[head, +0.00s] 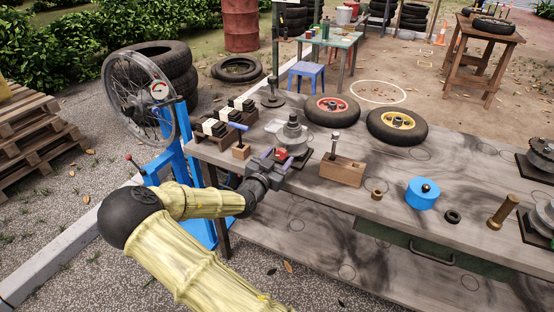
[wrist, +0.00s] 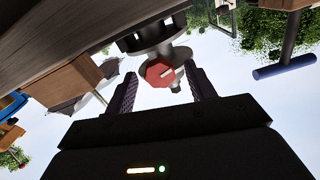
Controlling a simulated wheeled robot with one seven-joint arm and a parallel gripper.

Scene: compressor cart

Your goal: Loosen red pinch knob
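The red pinch knob (head: 281,154) is on the lower front of a grey metal fixture (head: 293,135) at the left part of the workbench. In the wrist view the red knob (wrist: 159,72) has a pale mark on its face and sits between my two dark fingers, near their tips. My gripper (head: 276,158) is open in front of the knob. In the wrist view my gripper (wrist: 163,82) shows a gap on both sides of the knob, and neither finger seems to touch it. My gripper hides part of the fixture's base in the head view.
A wooden block with an upright tool (head: 342,171) stands right of the fixture. A small block with a blue-handled tool (head: 241,151) stands to its left. Two small wheels (head: 332,109) lie behind. A blue cylinder (head: 422,193) sits farther right on the workbench (head: 310,190).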

